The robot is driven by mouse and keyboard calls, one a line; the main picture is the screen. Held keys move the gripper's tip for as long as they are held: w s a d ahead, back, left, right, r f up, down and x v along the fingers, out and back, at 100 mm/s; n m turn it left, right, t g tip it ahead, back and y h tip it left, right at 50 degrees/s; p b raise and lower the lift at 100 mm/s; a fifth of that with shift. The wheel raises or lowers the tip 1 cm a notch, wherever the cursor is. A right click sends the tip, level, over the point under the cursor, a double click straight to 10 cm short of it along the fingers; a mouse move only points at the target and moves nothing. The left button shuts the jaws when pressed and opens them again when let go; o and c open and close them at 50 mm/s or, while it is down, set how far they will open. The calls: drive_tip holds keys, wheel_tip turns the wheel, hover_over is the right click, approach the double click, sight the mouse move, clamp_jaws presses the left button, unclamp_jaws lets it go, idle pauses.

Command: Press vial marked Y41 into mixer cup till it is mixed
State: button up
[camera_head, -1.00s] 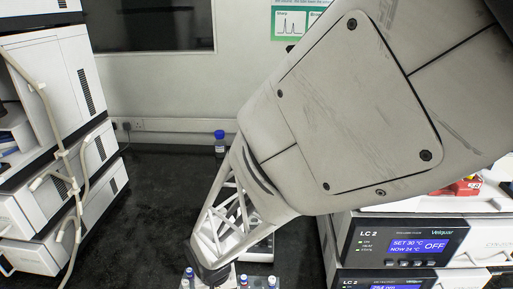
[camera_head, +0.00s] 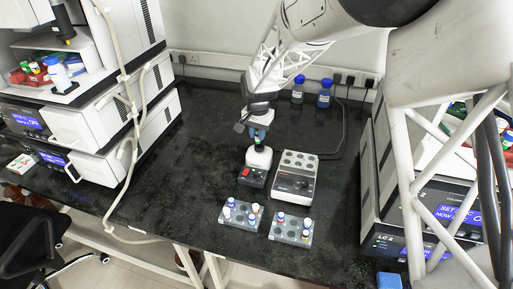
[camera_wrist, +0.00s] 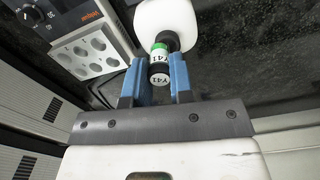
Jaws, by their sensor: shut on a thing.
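My gripper (camera_head: 257,135) points down over the mixer and is shut on the vial marked Y41 (camera_wrist: 160,74). The mixer (camera_head: 258,160) has a white rounded body, also in the wrist view (camera_wrist: 165,17), and a dark base with a red switch. Its dark cup (camera_wrist: 174,42) is directly beyond the vial. The vial's far end meets or overlaps the cup in view; I cannot tell how firmly it presses or whether it is mixed.
A grey block with round wells (camera_head: 295,180) stands right of the mixer. Two racks (camera_head: 241,214) (camera_head: 290,229) with capped vials stand in front. Two blue-capped bottles (camera_head: 298,89) (camera_head: 324,93) stand behind. Instrument stacks flank the bench; bare black bench lies left of the mixer.

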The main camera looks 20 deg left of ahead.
drive_tip(key=shift+w+a+r, duration=0.1)
drive_tip(key=shift+w+r, duration=0.05)
drive_tip(key=shift+w, duration=0.6)
drive_tip(key=shift+w+r, duration=0.15)
drive_tip(key=shift+w, duration=0.6)
drive_tip(key=shift+f, duration=0.15)
drive_tip(key=shift+f, duration=1.75)
drive_tip(key=shift+f, duration=1.3)
idle(3.3)
